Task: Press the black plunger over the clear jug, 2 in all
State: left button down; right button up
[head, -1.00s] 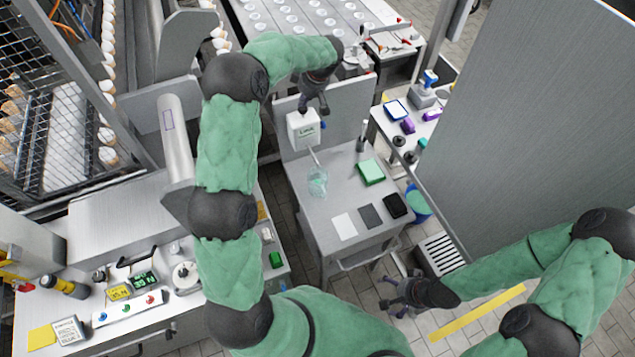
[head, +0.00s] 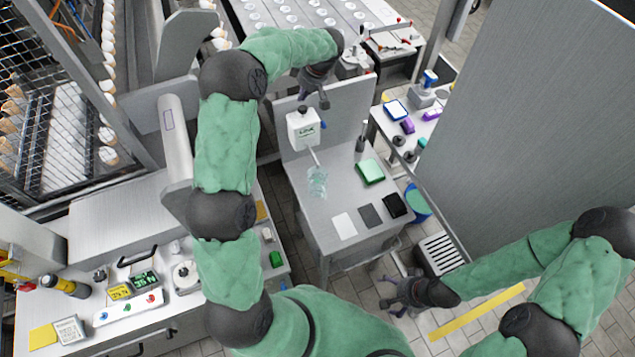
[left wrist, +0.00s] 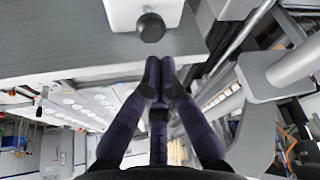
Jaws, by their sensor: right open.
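The white dispenser box (head: 303,130) hangs on the grey back panel, with its black plunger (head: 303,109) on top. The plunger's round knob (left wrist: 151,27) also shows in the left wrist view. A spout slants down from the box toward the clear jug (head: 317,183) on the steel table. The jug has a faint teal tint; its fill level is too small to tell. My left gripper (head: 320,103) is just above and right of the plunger, apart from it. Its fingertips are together in the left wrist view (left wrist: 158,76), with nothing between them. My right gripper (head: 390,297) is open and empty, low at the right.
A green block (head: 371,172) and several flat pads (head: 370,215) lie on the table (head: 305,215). A side table (head: 385,120) with purple items stands to the right. A large grey panel (head: 540,120) fills the right side.

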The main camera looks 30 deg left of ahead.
pick_arm(q)
notch_tip(320, 180, up, 4)
jog(key=shift+r+p, duration=0.25)
jog(key=shift+p, duration=0.25)
jog(key=shift+f, duration=0.1)
dwell(0.4)
